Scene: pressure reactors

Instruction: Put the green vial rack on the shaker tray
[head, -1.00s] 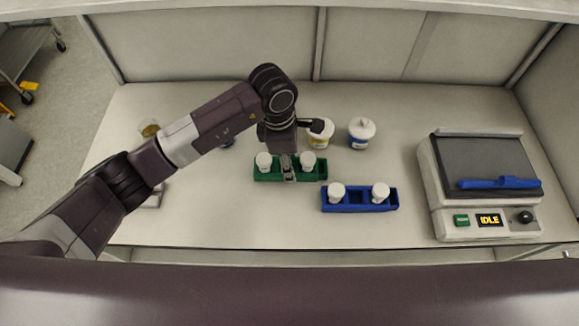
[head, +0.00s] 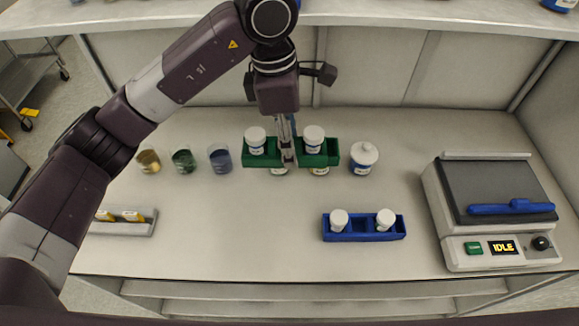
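The shaker (head: 492,205) stands at the right of the bench with a dark flat tray (head: 490,182) on top. A blue bar (head: 512,207) lies across the tray's front. Its display reads IDLE. My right gripper is not in view.
A blue rack (head: 363,236) with two white-capped vials stands on the bench between the green rack and the shaker. A white jar (head: 364,160) stands behind it. Several small beakers (head: 183,161) and a grey holder (head: 128,225) are at the left. A shelf (head: 400,12) overhangs the back.

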